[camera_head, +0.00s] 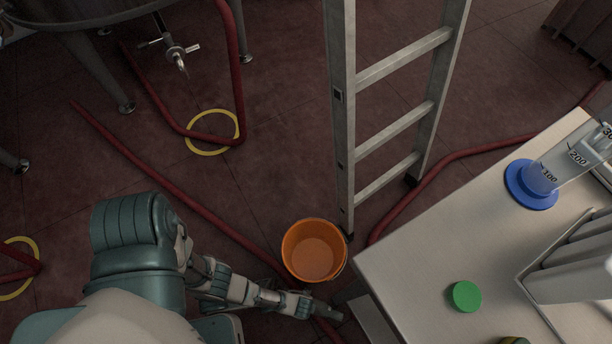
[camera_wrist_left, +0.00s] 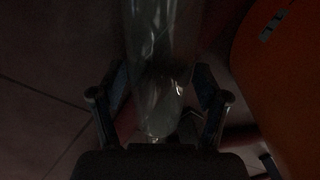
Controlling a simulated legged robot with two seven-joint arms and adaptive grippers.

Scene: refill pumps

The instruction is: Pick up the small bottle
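No thing is clearly a small bottle. A round green cap-like disc (camera_head: 465,296) is on the light table (camera_head: 420,250) in the head view; I cannot tell if it tops a bottle. A green and yellow round thing (camera_head: 515,341) is cut off at the bottom edge. My left gripper (camera_head: 330,312) is low beside the orange bucket, left of the table. In the left wrist view its two fingers (camera_wrist_left: 160,105) stand apart. A dim, glossy, pale shape (camera_wrist_left: 158,60) shows between and beyond them; I cannot tell what it is or whether they touch it. My right gripper is not in view.
The orange bucket (camera_head: 314,251) stands on the floor near the ladder (camera_head: 345,120); it also shows in the left wrist view (camera_wrist_left: 285,80). Red hoses (camera_head: 190,191) cross the floor.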

